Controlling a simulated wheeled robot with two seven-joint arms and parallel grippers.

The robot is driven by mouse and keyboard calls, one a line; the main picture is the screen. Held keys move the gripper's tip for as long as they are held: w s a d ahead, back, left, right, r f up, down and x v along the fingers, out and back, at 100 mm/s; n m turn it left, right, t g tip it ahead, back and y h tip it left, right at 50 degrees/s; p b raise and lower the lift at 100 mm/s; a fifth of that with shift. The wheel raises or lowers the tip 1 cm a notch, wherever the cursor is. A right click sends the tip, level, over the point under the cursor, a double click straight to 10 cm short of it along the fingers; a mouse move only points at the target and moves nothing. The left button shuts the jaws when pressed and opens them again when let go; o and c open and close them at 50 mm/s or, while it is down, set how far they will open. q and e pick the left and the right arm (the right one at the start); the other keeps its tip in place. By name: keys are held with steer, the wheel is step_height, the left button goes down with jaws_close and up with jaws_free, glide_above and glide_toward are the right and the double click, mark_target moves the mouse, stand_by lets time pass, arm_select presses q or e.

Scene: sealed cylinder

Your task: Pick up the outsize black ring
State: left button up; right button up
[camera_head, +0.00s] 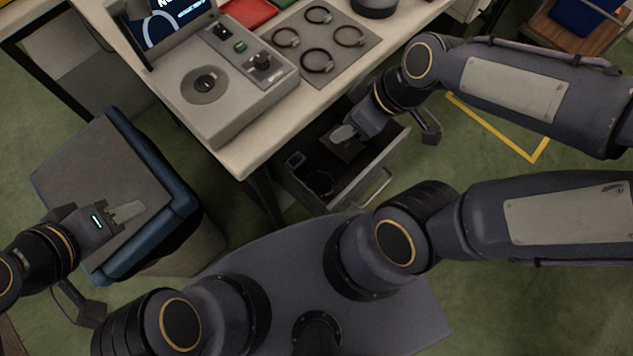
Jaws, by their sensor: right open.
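A dark round thing, which looks like a large black ring (331,186), lies in the open drawer (356,194) under the desk; it is dim and partly in shadow. My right gripper (344,134) is open above the back part of the drawer, with the dark round thing below and to its left. Several smaller rings lie on a grey mat on the desk: a black one (318,15), another dark one (318,61) and two reddish-brown ones (349,36). My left gripper (130,211) is over the blue-edged seat, far from the rings; its jaw gap is unclear.
A grey device (225,85) with a dial and a screen stands on the desk (247,158). The seat (95,165) stands at left. Green floor is free at right, with yellow tape.

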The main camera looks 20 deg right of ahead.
step_height(320, 180, down, 12)
steer(key=w+a+n+g+h+b, duration=0.1)
steer(key=w+n+g+b, duration=0.1)
steer(key=n+b, duration=0.4)
steer(key=n+g+h+b, duration=0.2)
steer(key=n, duration=0.8)
glide_above(330, 189)
step_height(330, 189, down, 11)
steer(key=f+b, duration=0.1)
steer(key=f, duration=0.2)
steer(key=f+b, duration=0.2)
steer(key=f, duration=0.2)
steer(key=f+b, duration=0.1)
steer(key=f, duration=0.2)
steer(key=shift+s+d+f+b, duration=0.1)
steer(key=shift+s+f+b, duration=0.05)
steer(key=shift+s+b, duration=0.25)
steer(key=shift+s+a+f+b, duration=0.15)
steer(key=shift+f+b, duration=0.45)
steer(key=shift+f, duration=0.75)
steer(key=shift+w+a+f+b, duration=0.15)
steer(key=shift+f+b, duration=0.45)
steer(key=shift+f, duration=0.75)
steer(key=shift+s, duration=0.1)
jaws_close()
steer(key=shift+r, duration=0.1)
step_height(330, 189, up, 18)
steer(key=p, duration=0.8)
